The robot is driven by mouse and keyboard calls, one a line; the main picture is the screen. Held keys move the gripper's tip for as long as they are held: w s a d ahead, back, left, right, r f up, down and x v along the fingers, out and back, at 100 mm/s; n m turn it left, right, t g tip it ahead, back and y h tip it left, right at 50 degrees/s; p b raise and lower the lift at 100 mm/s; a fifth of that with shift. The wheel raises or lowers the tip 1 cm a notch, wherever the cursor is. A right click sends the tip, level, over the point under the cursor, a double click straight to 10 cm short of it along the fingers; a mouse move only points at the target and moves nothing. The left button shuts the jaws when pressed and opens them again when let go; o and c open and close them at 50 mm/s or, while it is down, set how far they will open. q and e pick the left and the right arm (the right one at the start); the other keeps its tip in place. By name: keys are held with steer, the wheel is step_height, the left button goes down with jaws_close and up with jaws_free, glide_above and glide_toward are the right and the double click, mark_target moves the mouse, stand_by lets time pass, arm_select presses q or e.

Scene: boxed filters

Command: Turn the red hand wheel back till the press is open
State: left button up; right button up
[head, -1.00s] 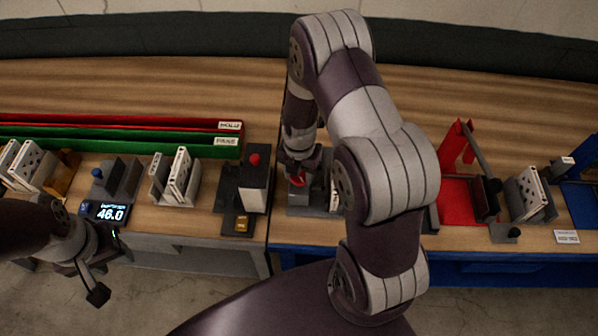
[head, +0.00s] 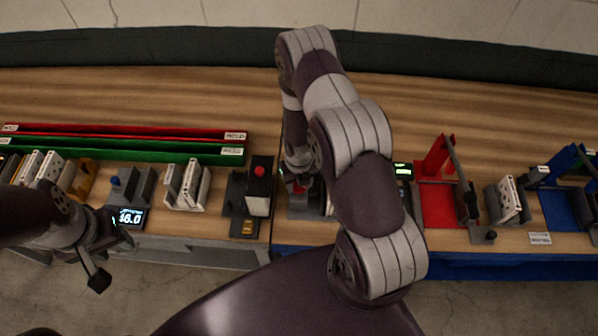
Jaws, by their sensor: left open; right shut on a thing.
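The press (head: 300,211) stands near the middle of the bench, just right of the seam between the two tabletops, and my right arm covers much of it. Only a small bit of its red hand wheel (head: 299,188) shows under my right gripper (head: 297,180). The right gripper points down from above and is shut on the wheel; its fingertips are mostly hidden. How far the press is open cannot be seen. My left gripper (head: 111,260) is open and empty at the lower left, in front of the bench edge.
Left of the press are a dark station with a red button (head: 260,171), a rack of white plates (head: 187,186), a lit display (head: 131,217), and red (head: 190,133) and green (head: 180,151) trays. To the right stand a red fixture (head: 439,203) and another plate rack (head: 508,201).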

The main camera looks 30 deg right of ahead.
steer(key=shift+r+n+p, duration=0.2)
steer(key=shift+n+p, duration=0.4)
steer(key=shift+w+f+n, duration=0.1)
steer(key=shift+n, duration=0.3)
steer(key=shift+f+n, duration=0.1)
steer(key=shift+n, duration=0.8)
steer(key=n, duration=0.4)
steer(key=shift+n, duration=0.3)
steer(key=n, duration=0.5)
arm_select(q)
steer(key=shift+r, duration=0.95)
arm_select(e)
steer(key=n, duration=0.5)
steer(key=shift+s+n, duration=0.2)
steer(key=shift+n, duration=0.2)
